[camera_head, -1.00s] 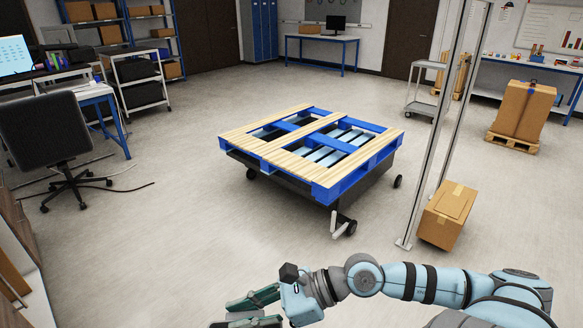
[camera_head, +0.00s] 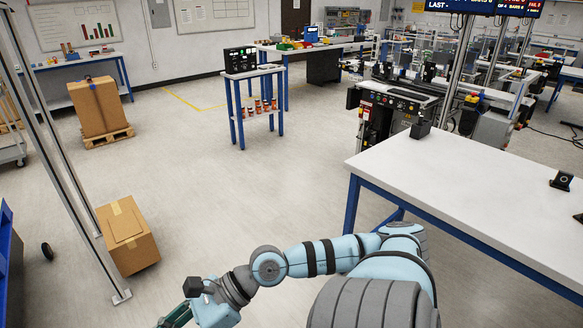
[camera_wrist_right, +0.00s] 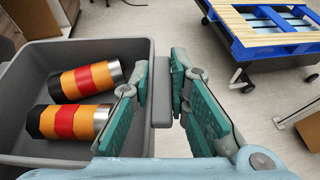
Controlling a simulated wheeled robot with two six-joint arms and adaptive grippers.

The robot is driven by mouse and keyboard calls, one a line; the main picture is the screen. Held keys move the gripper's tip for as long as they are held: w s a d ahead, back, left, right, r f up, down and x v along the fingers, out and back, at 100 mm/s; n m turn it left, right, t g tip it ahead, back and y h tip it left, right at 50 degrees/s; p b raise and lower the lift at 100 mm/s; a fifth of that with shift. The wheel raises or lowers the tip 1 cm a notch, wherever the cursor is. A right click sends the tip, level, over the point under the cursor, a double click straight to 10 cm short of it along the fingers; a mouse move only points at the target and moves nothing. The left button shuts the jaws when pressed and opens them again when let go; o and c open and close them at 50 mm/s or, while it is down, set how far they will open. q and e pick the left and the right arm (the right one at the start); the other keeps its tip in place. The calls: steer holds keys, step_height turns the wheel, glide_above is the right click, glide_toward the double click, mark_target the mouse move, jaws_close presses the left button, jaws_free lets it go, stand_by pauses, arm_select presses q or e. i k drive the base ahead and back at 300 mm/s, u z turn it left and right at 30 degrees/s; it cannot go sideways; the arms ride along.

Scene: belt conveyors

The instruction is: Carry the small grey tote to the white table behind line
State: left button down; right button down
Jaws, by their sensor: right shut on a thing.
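The small grey tote (camera_wrist_right: 128,150) fills the left of the right wrist view. Two cylinders banded orange, red and black with metal ends lie on their sides in it. My right gripper (camera_wrist_right: 163,88) is shut on the tote's rim, one finger on each side of it. In the head view only part of the right gripper (camera_head: 176,318) shows at the bottom edge, and the tote is out of frame. A white table (camera_head: 470,185) with blue legs stands at the right of the head view. My left gripper is not in view.
A cardboard box (camera_head: 128,238) sits on the floor beside a metal post (camera_head: 85,210). A small blue-legged stand (camera_head: 252,74) is farther back. Small dark devices (camera_head: 562,181) lie on the white table's right part. Open floor lies in the middle.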

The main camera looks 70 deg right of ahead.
mark_target(449, 192)
steer(key=z, duration=1.05)
steer(key=i, duration=1.85)
steer(key=z, duration=1.5)
steer(key=i, duration=1.7)
steer(key=z, duration=1.65)
steer(key=i, duration=1)
steer(key=z, duration=0.65)
